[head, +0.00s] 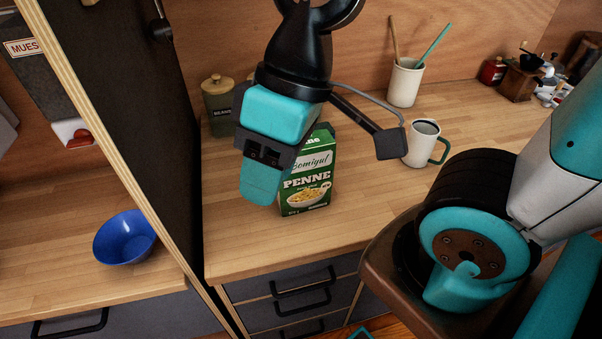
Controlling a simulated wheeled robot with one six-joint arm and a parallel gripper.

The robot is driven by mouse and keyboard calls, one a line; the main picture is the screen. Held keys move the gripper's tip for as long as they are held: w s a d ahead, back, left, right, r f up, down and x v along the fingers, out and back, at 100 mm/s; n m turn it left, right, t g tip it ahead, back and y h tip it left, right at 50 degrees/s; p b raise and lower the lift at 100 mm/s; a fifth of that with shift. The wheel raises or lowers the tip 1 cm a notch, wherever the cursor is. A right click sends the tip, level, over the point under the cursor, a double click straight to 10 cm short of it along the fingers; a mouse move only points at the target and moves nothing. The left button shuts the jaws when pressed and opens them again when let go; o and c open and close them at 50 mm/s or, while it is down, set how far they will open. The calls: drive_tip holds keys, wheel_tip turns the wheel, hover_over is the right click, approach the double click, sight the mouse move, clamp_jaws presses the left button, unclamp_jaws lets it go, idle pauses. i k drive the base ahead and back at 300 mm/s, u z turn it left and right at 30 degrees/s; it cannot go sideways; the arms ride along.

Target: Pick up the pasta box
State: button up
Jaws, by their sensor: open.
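A white mug (421,150) with a green handle stands right of the box. A utensil cup (404,85) and a green canister (218,103) stand behind. A dark partition (150,120) rises at left, with a blue bowl (125,237) beyond it.

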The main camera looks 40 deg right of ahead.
sight(309, 187)
drive_tip(key=k, duration=1)
drive_tip(key=z, duration=0.55)
drive_tip(key=i, duration=0.7)
drive_tip(key=u, duration=0.95)
